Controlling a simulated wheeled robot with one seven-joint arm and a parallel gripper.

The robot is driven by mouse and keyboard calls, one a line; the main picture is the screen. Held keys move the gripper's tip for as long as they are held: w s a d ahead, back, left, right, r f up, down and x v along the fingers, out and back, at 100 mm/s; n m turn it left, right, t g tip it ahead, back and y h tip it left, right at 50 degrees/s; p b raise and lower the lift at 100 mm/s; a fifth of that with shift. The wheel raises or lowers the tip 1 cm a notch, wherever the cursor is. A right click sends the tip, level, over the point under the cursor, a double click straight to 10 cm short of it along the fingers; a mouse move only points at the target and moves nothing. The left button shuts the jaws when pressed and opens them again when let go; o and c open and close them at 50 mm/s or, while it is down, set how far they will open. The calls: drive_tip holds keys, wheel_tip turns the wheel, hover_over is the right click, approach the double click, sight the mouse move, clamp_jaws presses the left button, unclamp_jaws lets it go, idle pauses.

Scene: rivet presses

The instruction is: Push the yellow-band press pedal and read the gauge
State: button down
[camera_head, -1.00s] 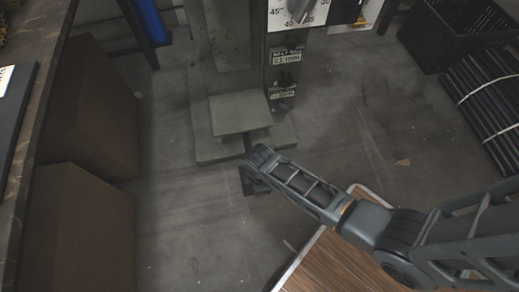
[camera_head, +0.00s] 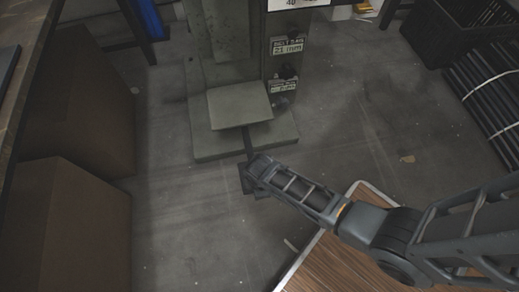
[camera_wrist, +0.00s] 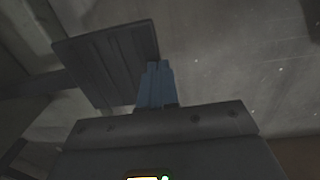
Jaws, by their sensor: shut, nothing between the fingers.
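In the wrist view, the shut fingers (camera_wrist: 157,82) overlap the right edge of a dark ridged plate (camera_wrist: 103,62), likely the pedal. I cannot tell whether they touch.
Brown boxes (camera_head: 75,230) stand at the left beside a workbench edge (camera_head: 25,75). A black crate (camera_head: 445,30) and strapped dark rods (camera_head: 485,85) are at the right. A wood-topped surface (camera_head: 350,255) is below my arm. The floor between the boxes and press is clear.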

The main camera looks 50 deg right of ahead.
wheel_tip(320, 180, down, 7)
drive_tip(key=b, duration=0.3)
drive_tip(key=shift+s+t+b, duration=0.25)
drive_tip(key=shift+t+b, duration=0.05)
drive_tip(key=shift+t, duration=0.1)
drive_tip(key=shift+a+f, duration=0.1)
drive_tip(key=shift+a, duration=0.05)
wheel_tip(320, 180, up, 16)
drive_tip(key=s+a+p, duration=0.1)
drive_tip(key=p, duration=0.9)
drive_tip(key=shift+s+a+f+h+p, duration=0.2)
drive_tip(key=shift+s+f+h+p, duration=0.1)
drive_tip(key=shift+s+p, duration=0.1)
